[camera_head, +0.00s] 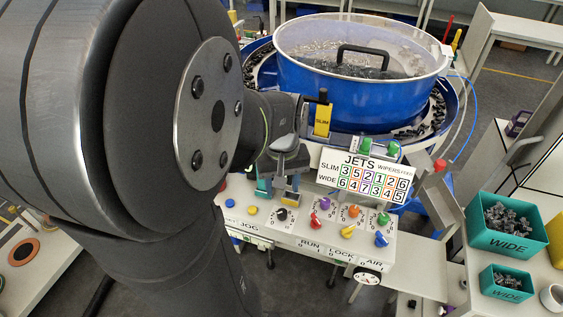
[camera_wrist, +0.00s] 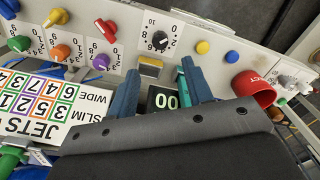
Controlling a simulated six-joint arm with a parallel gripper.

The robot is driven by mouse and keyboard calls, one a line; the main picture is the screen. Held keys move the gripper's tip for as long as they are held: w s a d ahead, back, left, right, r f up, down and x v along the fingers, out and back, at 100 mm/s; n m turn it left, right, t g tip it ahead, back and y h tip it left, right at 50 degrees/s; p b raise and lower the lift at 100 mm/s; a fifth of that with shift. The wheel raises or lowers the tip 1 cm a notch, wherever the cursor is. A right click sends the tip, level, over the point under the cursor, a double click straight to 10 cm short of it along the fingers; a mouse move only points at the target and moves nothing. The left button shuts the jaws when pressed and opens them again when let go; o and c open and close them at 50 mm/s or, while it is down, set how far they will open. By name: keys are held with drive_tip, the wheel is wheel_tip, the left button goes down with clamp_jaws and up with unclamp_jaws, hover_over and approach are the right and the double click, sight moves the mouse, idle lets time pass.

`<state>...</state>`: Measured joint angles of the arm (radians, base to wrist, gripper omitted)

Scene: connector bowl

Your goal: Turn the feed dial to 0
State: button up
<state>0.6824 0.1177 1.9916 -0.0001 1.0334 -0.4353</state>
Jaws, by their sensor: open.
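A black dial (camera_wrist: 160,40) with a numbered scale around it, seemingly the feed dial, sits on the light panel in the wrist view, where its lettering appears upside down. It also shows in the head view (camera_head: 282,214), just below my gripper. I cannot read its setting surely. My gripper (camera_wrist: 160,67) is open and empty, its two blue fingers apart and pointing toward the dial, short of it in the picture. In the head view my gripper (camera_head: 279,187) hangs over the panel's left part. A display (camera_wrist: 164,99) reading 00 shows between the fingers.
Several coloured knobs stand near the dial, including a purple one (camera_wrist: 100,62) and a red one (camera_head: 315,220). A red cup-shaped part (camera_wrist: 254,88) is right of the fingers. The JETS board (camera_head: 362,175) and blue bowl (camera_head: 345,95) stand behind the panel.

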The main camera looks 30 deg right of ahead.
wheel_tip(320, 180, up, 7)
hover_over(282, 212)
idle(0.4)
wheel_tip(282, 212, down, 17)
drive_tip(key=shift+f, duration=0.15)
idle(0.5)
idle(0.3)
